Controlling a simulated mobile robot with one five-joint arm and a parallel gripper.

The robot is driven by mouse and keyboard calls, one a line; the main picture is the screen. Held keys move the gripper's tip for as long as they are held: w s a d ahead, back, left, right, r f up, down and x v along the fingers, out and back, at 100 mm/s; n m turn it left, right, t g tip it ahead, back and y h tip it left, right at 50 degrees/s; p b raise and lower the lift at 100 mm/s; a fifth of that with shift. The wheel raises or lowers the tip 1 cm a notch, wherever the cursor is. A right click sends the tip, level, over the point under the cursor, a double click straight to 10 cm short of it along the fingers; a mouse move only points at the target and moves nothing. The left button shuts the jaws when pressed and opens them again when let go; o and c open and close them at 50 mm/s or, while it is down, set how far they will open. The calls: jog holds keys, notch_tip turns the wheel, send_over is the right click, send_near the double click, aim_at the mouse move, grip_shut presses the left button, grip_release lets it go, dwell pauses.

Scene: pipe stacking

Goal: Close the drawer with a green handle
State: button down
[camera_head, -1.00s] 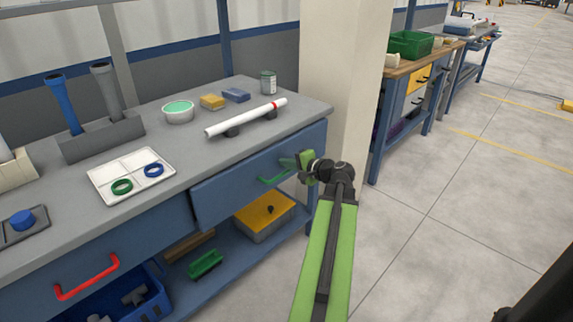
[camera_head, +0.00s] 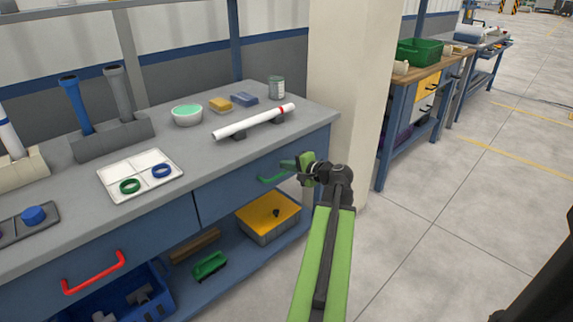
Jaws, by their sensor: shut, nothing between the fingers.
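The blue drawer (camera_head: 232,192) with the green handle (camera_head: 272,178) is at the right end of the workbench. Its front looks level with the bench's front face beside it, with no clear gap showing. My gripper (camera_head: 290,166) is shut and empty, at the right part of this drawer front, just above and right of the green handle. I cannot tell whether its fingertips touch the drawer. The drawer's inside is hidden.
A drawer with a red handle (camera_head: 93,273) is to the left. A white pipe (camera_head: 245,124) and a white tray with rings (camera_head: 113,177) lie on the bench. A yellow-topped bin (camera_head: 268,214) sits below. A pillar (camera_head: 345,80) stands right; open floor lies beyond.

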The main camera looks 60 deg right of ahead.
jog(key=p+v, duration=0.3)
jog(key=v, duration=0.9)
jog(key=shift+s+d+f, duration=0.2)
jog(key=shift+s, duration=0.1)
